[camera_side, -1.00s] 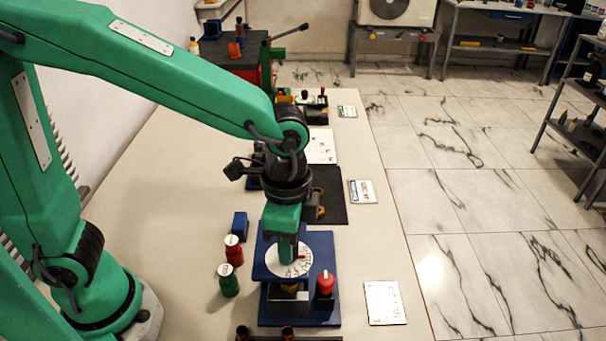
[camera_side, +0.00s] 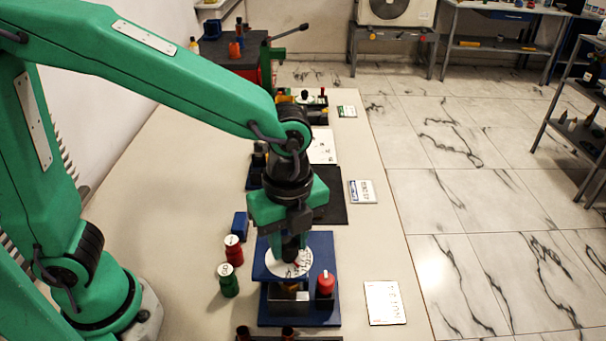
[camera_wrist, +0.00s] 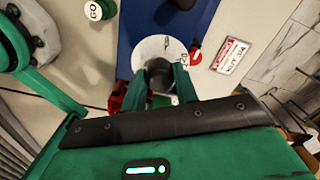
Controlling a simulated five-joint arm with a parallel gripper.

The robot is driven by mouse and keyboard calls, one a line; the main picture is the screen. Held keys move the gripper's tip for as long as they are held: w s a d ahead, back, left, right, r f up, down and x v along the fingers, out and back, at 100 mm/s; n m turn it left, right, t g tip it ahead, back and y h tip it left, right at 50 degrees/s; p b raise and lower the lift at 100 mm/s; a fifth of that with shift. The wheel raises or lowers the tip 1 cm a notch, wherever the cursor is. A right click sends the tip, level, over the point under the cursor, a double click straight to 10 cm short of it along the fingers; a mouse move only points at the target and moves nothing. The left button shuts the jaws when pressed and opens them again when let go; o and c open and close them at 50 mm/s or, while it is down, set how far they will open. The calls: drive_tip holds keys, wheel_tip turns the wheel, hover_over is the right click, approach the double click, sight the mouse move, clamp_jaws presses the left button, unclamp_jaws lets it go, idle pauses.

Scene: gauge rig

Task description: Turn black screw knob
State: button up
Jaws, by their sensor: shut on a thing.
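The black screw knob (camera_wrist: 157,66) stands at the middle of a white dial (camera_wrist: 172,45) in the wrist view. My gripper (camera_wrist: 160,77) is around it with a green finger on each side, shut on the knob. In the side view my gripper (camera_side: 291,248) points down at the white dial (camera_side: 274,267), which lies on top of a blue stand (camera_side: 263,245). The knob is mostly hidden behind my fingers there. Marks on the dial are too small to read.
A red-topped post (camera_side: 325,284) stands at the stand's front right. A green cylinder (camera_side: 228,281), a red cylinder (camera_side: 234,252) and a blue block (camera_side: 240,225) stand close on the left. A white card (camera_side: 384,302) lies to the right. The table's right side is mostly clear.

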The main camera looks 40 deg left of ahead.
sight(290, 242)
drive_tip(key=shift+m, duration=0.9)
drive_tip(key=o, duration=1)
drive_tip(key=shift+c, duration=0.2)
drive_tip(key=shift+r, duration=0.1)
drive_tip(key=shift+w+r, duration=0.1)
drive_tip(key=shift+r, duration=3.7)
